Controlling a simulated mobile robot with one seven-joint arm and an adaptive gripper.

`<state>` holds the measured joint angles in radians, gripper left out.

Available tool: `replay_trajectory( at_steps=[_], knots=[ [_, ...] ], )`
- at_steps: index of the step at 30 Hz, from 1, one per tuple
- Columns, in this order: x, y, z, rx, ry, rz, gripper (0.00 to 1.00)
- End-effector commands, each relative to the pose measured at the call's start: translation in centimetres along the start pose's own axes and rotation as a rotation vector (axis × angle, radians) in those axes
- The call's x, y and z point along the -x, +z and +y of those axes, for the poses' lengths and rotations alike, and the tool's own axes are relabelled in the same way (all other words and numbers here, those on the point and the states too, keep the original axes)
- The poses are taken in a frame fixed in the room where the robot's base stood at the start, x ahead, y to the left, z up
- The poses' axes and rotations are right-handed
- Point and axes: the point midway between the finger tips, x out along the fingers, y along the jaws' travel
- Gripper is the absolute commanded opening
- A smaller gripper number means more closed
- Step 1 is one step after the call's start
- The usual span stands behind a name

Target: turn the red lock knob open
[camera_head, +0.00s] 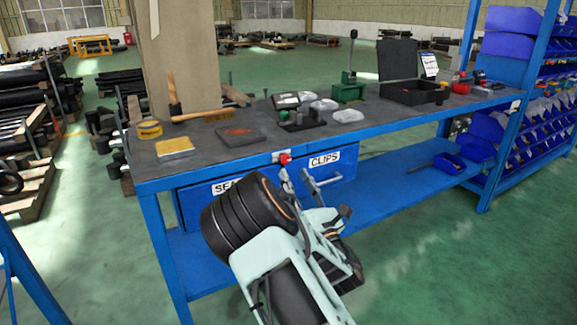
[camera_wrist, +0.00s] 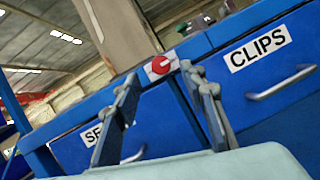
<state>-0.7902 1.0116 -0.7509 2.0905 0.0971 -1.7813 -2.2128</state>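The red lock knob (camera_wrist: 160,66) is a round red disc with a pale mark on a light plate, at the top of the bench front between the two drawers. In the head view the red knob (camera_head: 285,158) shows just beyond the fingertips. My gripper (camera_wrist: 160,78) is open and empty, its fingers apart to the left and right below the knob. In the head view my gripper (camera_head: 296,180) is in front of the drawers, close to the knob. I cannot tell whether a finger touches it.
The CLIPS drawer (camera_wrist: 272,88) with a metal handle is on the right. The other labelled drawer (camera_wrist: 70,150) is on the left, partly hidden by a finger.

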Motion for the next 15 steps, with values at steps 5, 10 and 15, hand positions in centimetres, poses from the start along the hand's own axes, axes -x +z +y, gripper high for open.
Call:
replay_trajectory(
  at_steps=[5, 10, 15],
  knots=[
    [-3.3, 0.0, 0.0, -0.002, 0.001, -0.003, 0.38],
    [-5.2, 0.0, -0.1, -0.001, -0.001, -0.001, 0.38],
    [-5.8, 0.0, -0.1, -0.001, -0.002, 0.001, 0.38]
  ],
)
